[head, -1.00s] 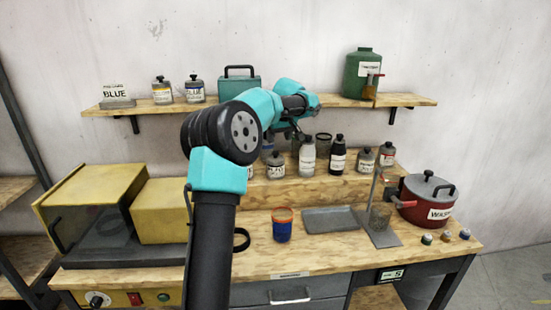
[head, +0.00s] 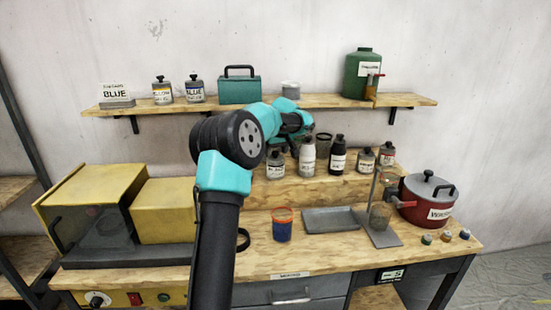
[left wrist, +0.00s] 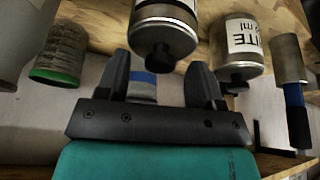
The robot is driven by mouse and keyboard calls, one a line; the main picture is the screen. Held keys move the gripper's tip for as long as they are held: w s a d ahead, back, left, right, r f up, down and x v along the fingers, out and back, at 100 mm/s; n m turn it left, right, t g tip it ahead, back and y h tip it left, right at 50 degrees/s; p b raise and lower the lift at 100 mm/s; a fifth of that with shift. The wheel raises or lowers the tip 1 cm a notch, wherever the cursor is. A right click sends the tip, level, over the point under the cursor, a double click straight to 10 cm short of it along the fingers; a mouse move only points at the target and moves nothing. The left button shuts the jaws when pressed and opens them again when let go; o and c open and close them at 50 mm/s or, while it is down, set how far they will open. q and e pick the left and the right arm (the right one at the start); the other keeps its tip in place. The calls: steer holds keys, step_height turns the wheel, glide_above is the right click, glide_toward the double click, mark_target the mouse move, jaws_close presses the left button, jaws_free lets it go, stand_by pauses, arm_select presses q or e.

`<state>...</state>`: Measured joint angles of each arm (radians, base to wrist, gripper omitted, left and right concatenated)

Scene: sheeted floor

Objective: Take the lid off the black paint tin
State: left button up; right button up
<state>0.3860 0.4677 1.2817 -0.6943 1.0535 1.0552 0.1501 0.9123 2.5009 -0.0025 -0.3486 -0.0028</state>
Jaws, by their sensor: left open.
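My left gripper (head: 297,143) reaches down toward the row of containers on the raised step, partly hidden by my arm. In the left wrist view its two fingers (left wrist: 160,73) are apart and empty. In the head view a small grey tin with a black knobbed lid (head: 276,165) stands below the gripper. I cannot tell which tin holds black paint.
A blue and orange cup (head: 282,226), a grey tray (head: 330,220) and a red pot (head: 427,202) are on the bench. A shelf (head: 225,109) runs above.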

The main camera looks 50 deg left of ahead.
mark_target(276, 152)
arm_select(q)
steer(key=shift+a+f, duration=0.2)
steer(key=shift+f, duration=0.2)
steer(key=c, duration=1)
steer(key=shift+r, duration=0.1)
steer(key=shift+w+r, duration=0.1)
steer(key=shift+r, duration=1.7)
steer(key=s+d, duration=0.3)
steer(key=d, duration=0.1)
steer(key=s+d+r, duration=0.1)
steer(key=s+d, duration=0.6)
steer(key=d, duration=0.1)
steer(key=shift+s+r, duration=0.15)
steer(key=shift+s, duration=0.2)
